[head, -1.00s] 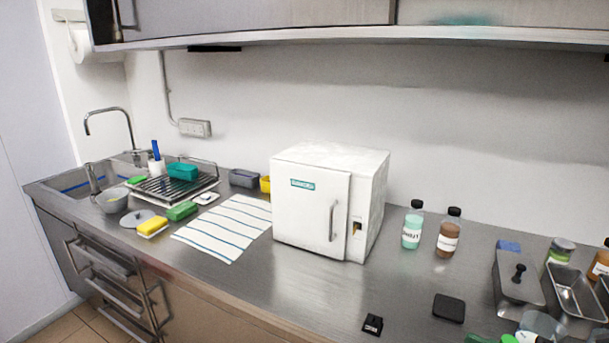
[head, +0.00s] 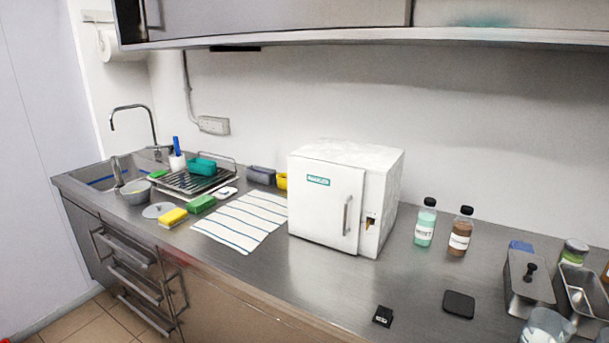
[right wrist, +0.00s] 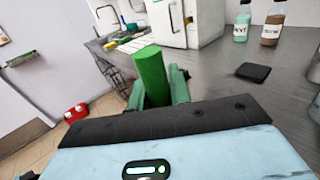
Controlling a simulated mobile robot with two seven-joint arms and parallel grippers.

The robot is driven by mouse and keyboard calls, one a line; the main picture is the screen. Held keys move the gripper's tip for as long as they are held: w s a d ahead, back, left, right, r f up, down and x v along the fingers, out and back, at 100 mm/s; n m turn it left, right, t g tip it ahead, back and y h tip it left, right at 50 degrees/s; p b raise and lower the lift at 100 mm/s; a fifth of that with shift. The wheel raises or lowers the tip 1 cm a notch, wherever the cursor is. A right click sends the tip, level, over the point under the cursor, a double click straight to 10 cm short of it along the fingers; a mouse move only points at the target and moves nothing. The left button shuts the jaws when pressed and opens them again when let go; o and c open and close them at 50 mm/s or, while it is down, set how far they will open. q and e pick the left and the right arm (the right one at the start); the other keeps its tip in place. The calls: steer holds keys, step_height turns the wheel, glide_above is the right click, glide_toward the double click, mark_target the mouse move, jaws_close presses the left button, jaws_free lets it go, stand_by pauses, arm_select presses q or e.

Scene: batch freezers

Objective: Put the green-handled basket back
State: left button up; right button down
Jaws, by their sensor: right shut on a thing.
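In the right wrist view my right gripper (right wrist: 158,92) is shut on an upright green handle (right wrist: 150,75), which I take to be that of the green-handled basket. The basket's body is hidden, and the handle rises between the two fingers. The white batch freezer (head: 335,200) stands on the steel counter with its door shut; its lower part also shows in the right wrist view (right wrist: 180,25). My left gripper is in neither view.
Two black-capped bottles, one green (head: 426,222) and one brown (head: 461,231), stand right of the freezer. A black pad (head: 459,304) and small black block (head: 382,316) lie in front. A striped towel (head: 240,222) lies left. A red object (right wrist: 75,113) is on the floor.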

steer(key=f+m+h, duration=0.1)
steer(key=h, duration=0.1)
steer(key=w+a+f+m+h, duration=0.1)
steer(key=h, duration=0.1)
steer(key=w+a+f+m+t+h, duration=0.1)
steer(key=f, duration=0.1)
steer(key=shift+w+a+m+h, duration=0.1)
steer(key=shift+w+m+h, duration=0.15)
steer(key=shift+m+h, duration=0.15)
